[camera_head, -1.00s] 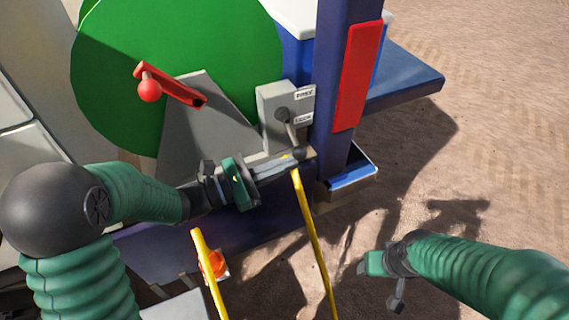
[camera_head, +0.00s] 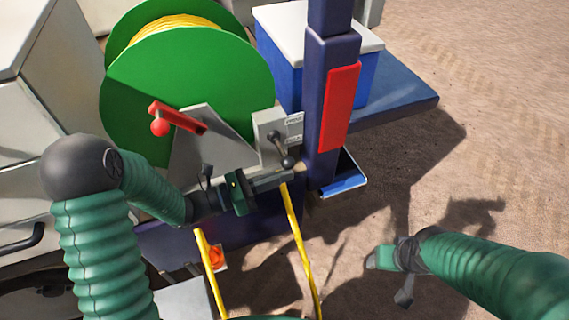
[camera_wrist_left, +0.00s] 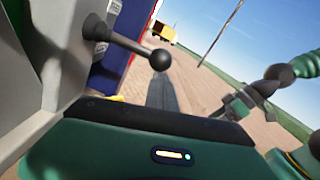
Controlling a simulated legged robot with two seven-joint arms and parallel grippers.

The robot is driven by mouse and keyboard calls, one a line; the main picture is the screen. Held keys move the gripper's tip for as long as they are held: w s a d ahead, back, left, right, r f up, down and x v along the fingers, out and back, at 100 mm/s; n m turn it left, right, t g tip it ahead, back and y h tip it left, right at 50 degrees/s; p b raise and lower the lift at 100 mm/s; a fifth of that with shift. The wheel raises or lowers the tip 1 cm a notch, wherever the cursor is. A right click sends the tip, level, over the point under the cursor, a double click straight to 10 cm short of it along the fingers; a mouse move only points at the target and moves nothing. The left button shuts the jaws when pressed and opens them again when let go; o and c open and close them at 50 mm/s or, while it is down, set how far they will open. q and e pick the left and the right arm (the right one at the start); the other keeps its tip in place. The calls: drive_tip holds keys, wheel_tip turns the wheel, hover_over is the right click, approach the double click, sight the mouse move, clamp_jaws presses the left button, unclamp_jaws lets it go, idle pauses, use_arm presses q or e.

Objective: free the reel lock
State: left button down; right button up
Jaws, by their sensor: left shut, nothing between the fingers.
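The reel lock is a grey box (camera_head: 270,137) with a dark lever ending in a black ball knob (camera_head: 288,161), beside the green reel (camera_head: 185,95). The lever points down and slightly right. In the left wrist view, the ball knob (camera_wrist_left: 160,59) stands out from the box, just above the finger. My left gripper (camera_head: 294,172) is shut and empty, its tips just below the knob. I cannot tell whether they touch it. My right gripper (camera_head: 380,258) hangs over the ground at the lower right; its jaws are too small to read.
A red crank (camera_head: 180,117) with a red ball sits on the reel. A dark blue post (camera_head: 330,100) with a red panel stands just right of the lock. Yellow bars (camera_head: 300,250) rise below my left gripper. Open dirt lies to the right.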

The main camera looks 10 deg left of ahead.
sight(285, 162)
use_arm(q)
drive_tip(key=r+n+p, duration=0.1)
drive_tip(key=p, duration=0.1)
drive_tip(key=a+r+n+p, duration=0.1)
drive_tip(key=p, duration=0.1)
drive_tip(key=r+n+p, duration=0.1)
drive_tip(key=r+p, duration=0.1)
drive_tip(key=p, duration=0.1)
drive_tip(key=shift+a+n, duration=0.25)
drive_tip(key=shift+n, duration=0.15)
drive_tip(key=shift+d+r+n+p, duration=0.15)
drive_tip(key=shift+d+n+p, duration=0.35)
drive_tip(key=shift+p, duration=0.3)
use_arm(e)
drive_tip(key=w+v, duration=0.2)
drive_tip(key=v, duration=0.8)
drive_tip(key=shift+w+a+r, duration=0.15)
drive_tip(key=shift+a+r, duration=0.2)
drive_tip(key=shift+r, duration=0.1)
use_arm(q)
drive_tip(key=shift+a, duration=0.25)
use_arm(e)
drive_tip(key=shift+a, duration=0.15)
use_arm(q)
drive_tip(key=shift+a, duration=0.1)
